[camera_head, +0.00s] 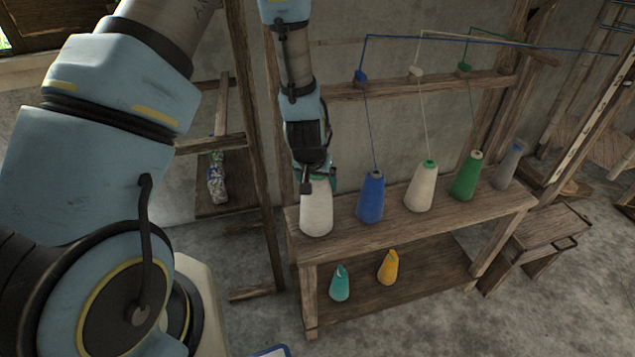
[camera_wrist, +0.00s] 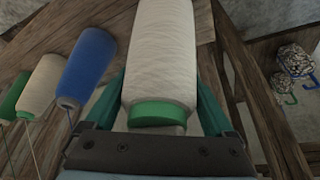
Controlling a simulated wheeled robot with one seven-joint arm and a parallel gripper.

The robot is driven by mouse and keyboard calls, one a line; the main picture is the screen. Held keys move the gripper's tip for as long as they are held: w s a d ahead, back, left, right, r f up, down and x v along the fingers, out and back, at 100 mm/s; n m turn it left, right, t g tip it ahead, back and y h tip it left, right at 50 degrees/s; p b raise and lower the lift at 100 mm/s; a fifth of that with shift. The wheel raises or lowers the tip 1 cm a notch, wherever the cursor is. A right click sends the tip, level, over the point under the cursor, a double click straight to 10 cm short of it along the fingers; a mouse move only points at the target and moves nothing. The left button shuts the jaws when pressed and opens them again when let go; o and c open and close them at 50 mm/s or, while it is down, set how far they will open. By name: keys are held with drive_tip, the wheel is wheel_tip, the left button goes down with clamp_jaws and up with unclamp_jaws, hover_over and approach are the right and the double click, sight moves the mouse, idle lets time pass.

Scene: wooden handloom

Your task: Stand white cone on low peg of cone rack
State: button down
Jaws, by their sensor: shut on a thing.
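A white cone (camera_head: 316,212) with a green top is at the left end of the cone rack's upper shelf (camera_head: 350,236). My gripper (camera_head: 316,170) reaches down from above and is shut on the cone's upper part. In the wrist view the same white cone (camera_wrist: 162,60) lies between the two green fingers (camera_wrist: 163,105), its green tip toward the palm. In the head view the cone looks upright at shelf height; I cannot tell whether its base touches the shelf. No bare peg is clearly visible.
Beside the white cone stand a blue cone (camera_head: 371,198), a cream cone (camera_head: 421,187), a green cone (camera_head: 467,176) and a grey cone (camera_head: 510,166). Threads rise from several cones to a rail (camera_head: 430,84). A wooden bench (camera_head: 545,228) stands at right.

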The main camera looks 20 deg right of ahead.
unclamp_jaws()
drive_tip(key=shift+r, duration=0.1)
idle(0.3)
drive_tip(key=shift+r+p, duration=2.6)
drive_tip(key=shift+r, duration=0.85)
drive_tip(key=shift+s+f, duration=0.1)
